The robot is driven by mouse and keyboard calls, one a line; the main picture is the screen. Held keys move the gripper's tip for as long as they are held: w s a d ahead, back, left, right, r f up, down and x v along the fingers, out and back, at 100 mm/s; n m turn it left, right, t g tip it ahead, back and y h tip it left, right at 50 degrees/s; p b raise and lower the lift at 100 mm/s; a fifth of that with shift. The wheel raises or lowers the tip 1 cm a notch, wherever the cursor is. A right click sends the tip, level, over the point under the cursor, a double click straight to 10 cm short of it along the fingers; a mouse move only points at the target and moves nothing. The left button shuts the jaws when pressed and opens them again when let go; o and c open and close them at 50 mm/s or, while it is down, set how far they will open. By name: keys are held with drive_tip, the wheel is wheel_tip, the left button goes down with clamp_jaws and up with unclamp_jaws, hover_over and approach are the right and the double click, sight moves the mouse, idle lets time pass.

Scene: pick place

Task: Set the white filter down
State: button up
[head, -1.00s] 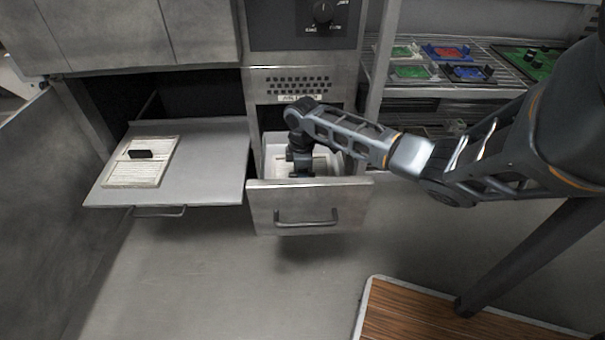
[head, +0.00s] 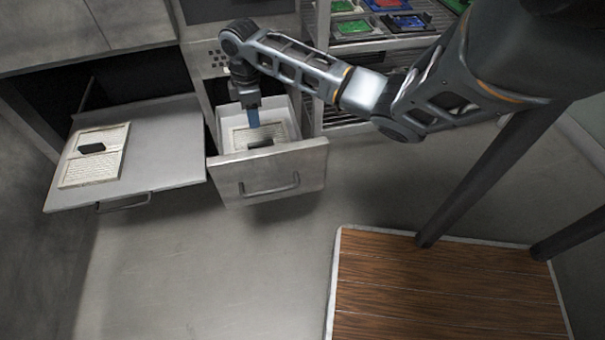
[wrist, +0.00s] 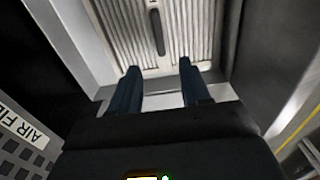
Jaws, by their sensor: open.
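A white filter (head: 279,134) with a pleated face and a dark handle lies in the open drawer (head: 272,176). It also shows in the wrist view (wrist: 185,25), with its handle upright in the picture beyond my fingertips. My gripper (head: 253,124) is over the drawer, above the filter. In the wrist view my gripper (wrist: 159,65) has its two blue fingers apart with nothing between them, short of the handle. A second, similar filter (head: 106,165) with a dark handle lies on the pulled-out tray (head: 165,150) at the left.
A wire shelf (head: 400,40) with green, red and blue parts stands at the back right. A wooden platform (head: 445,295) with a pale edge is on the floor at lower right. The grey floor in front of the drawer is clear.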

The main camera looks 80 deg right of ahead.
drive_tip(key=w+a+r+t+y, duration=0.1)
drive_tip(key=w+a+t, duration=0.3)
drive_tip(key=w+a, duration=0.6)
drive_tip(key=w+a+r+t+y, duration=0.1)
drive_tip(key=w+a+t, duration=0.2)
drive_tip(key=w+a, duration=0.75)
drive_tip(key=s+a+r+m+t, duration=0.1)
drive_tip(key=s+a+m+t, duration=0.15)
drive_tip(key=a, duration=0.75)
drive_tip(key=s+a+r+m+t, duration=0.2)
drive_tip(key=s+a, duration=0.1)
drive_tip(key=a, duration=0.6)
drive_tip(key=s+a+m+t+h, duration=0.1)
drive_tip(key=s+a+m, duration=0.15)
drive_tip(key=s, duration=0.75)
drive_tip(key=s+a+m+h, duration=0.1)
drive_tip(key=s+a, duration=0.2)
drive_tip(key=s, duration=0.8)
drive_tip(key=s+d+r+n+t, duration=0.1)
drive_tip(key=s+d+r, duration=0.2)
drive_tip(key=s+r, duration=0.2)
drive_tip(key=s+d+r+n+t, duration=0.1)
drive_tip(key=s+d+r, duration=0.3)
drive_tip(key=s, duration=0.7)
wheel_tip(320, 180, up, 2)
drive_tip(key=shift+s+d+r+n, duration=0.15)
drive_tip(key=shift+r+n, duration=0.05)
drive_tip(key=shift+n, duration=0.5)
